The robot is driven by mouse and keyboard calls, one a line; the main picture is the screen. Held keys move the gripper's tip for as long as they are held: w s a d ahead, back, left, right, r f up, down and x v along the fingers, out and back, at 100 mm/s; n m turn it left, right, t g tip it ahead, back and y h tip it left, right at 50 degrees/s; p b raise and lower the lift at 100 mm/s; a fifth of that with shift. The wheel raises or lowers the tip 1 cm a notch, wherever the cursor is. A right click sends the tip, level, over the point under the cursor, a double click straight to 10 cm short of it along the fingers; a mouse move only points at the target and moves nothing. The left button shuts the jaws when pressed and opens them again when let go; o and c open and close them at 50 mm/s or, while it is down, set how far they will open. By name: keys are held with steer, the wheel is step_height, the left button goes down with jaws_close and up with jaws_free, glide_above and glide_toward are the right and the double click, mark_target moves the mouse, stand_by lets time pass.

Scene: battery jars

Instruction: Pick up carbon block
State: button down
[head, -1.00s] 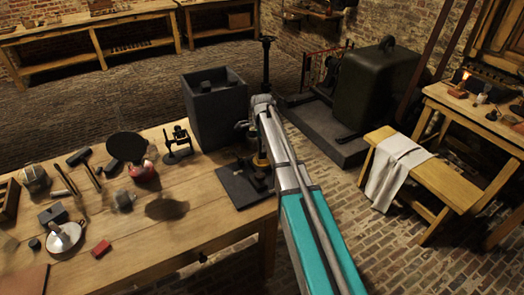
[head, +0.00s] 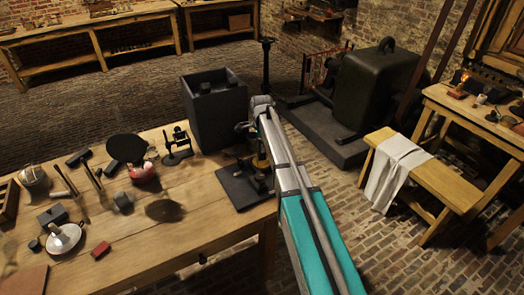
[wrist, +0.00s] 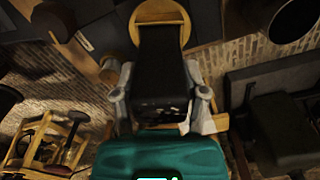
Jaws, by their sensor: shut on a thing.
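The carbon block (wrist: 163,72) is a long dark block in the middle of the wrist view, its near end facing the camera. My gripper (wrist: 161,108) is shut on it, with one grey finger at each side. A round tan ring or disc (wrist: 148,36) shows around the block's far end; I cannot tell whether they touch. In the head view my gripper (head: 244,128) is small and dark, beside the front right of the grey box and above the black base plate. The block cannot be made out there.
The open grey box (head: 216,118) stands at the wooden table's (head: 190,235) back right corner, with dark pieces at its top. A black base plate (head: 236,190) with an upright fixture lies below my arm. A small stand (head: 178,148), a red flask (head: 143,173) and tools lie to the left.

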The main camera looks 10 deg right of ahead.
steer(key=shift+r, duration=0.1)
steer(key=s+r+p, duration=1.2)
steer(key=s+p, duration=0.1)
steer(key=s, duration=0.1)
steer(key=shift+a+r, duration=0.35)
steer(key=shift+r, duration=0.05)
steer(key=shift+f, duration=0.1)
stand_by(0.8)
step_height(320, 180, down, 3)
steer(key=b, duration=0.2)
steer(key=shift+b, duration=0.4)
steer(key=shift+s, duration=0.1)
